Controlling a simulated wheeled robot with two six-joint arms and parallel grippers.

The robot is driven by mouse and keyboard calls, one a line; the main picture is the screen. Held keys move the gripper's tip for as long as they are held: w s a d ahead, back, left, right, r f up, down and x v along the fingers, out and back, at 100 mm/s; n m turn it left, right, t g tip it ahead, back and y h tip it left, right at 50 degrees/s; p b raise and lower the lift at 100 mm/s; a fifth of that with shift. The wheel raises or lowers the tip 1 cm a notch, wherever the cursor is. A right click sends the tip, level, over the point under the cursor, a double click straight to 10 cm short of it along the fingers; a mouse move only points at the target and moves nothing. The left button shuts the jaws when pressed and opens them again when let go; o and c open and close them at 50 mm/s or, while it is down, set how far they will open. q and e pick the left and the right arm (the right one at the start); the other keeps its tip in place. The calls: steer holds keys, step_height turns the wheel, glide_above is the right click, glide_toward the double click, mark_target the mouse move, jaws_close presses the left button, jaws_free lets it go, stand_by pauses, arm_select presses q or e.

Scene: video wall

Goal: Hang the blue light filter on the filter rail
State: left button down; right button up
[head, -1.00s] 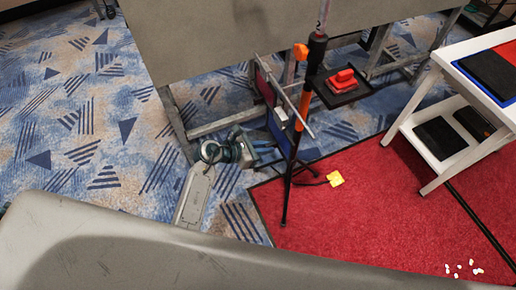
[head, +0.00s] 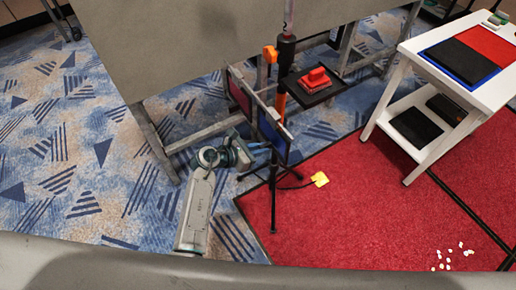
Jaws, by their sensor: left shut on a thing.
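The blue light filter (head: 270,132) is a dark-framed panel with a blue face, roughly upright at the near end of the filter rail. My left gripper (head: 259,150) is shut on its lower left side. The filter rail (head: 259,102) is a thin grey bar on a black stand, slanting from upper left to lower right. The filter's top edge is close to the rail; I cannot tell whether it hangs on it. A red filter (head: 239,93) is at the rail's far end. My right gripper is not in view.
A small black tray (head: 318,97) with a red object (head: 312,78) is fixed to the stand. A large grey panel (head: 180,50) stands behind. A white table (head: 495,95) is at right. A yellow object (head: 320,179) with a cable lies on the red carpet (head: 350,220).

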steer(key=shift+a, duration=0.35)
arm_select(q)
steer(key=c, duration=1.4)
jaws_free()
steer(key=shift+o, duration=0.2)
steer(key=shift+a, duration=0.1)
